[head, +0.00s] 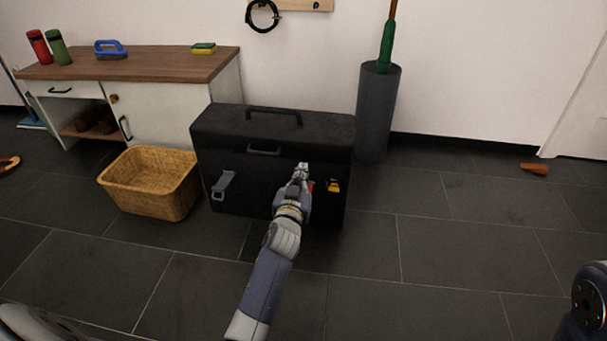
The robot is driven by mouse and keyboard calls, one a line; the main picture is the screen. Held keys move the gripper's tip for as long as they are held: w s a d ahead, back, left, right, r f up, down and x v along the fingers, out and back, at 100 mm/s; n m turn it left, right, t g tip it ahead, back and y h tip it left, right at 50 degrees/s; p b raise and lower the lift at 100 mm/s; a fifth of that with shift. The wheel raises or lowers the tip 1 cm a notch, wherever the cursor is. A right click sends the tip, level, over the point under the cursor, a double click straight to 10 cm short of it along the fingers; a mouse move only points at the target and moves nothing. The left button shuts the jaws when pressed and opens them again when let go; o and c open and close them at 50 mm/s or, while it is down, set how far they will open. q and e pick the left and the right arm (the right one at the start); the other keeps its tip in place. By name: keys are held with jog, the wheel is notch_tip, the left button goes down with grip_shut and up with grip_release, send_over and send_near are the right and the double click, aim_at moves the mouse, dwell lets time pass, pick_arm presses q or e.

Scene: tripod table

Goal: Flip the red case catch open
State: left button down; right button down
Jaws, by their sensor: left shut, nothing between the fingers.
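The black case (235,140) stands on the floor, its front facing me and its lid down. A small patch of the red catch (311,187) shows on the right part of the case front. The rest of it is hidden behind my left gripper (302,167), so I cannot tell how the catch stands. My left gripper is shut and empty, just in front of the catch. I cannot tell whether it touches it. A yellow catch (334,186) is right of the red one. A grey catch (222,185) is at the left. My right gripper is not in view.
A wicker basket (150,201) stands left of the case. A wooden-topped cabinet (150,68) is behind it. A dark cylinder (376,115) holding a green-handled item (386,48) stands behind right. The tiled floor (440,245) to the right is largely clear.

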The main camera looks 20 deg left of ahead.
pick_arm(q)
jog(key=v, duration=0.7)
dwell(0.4)
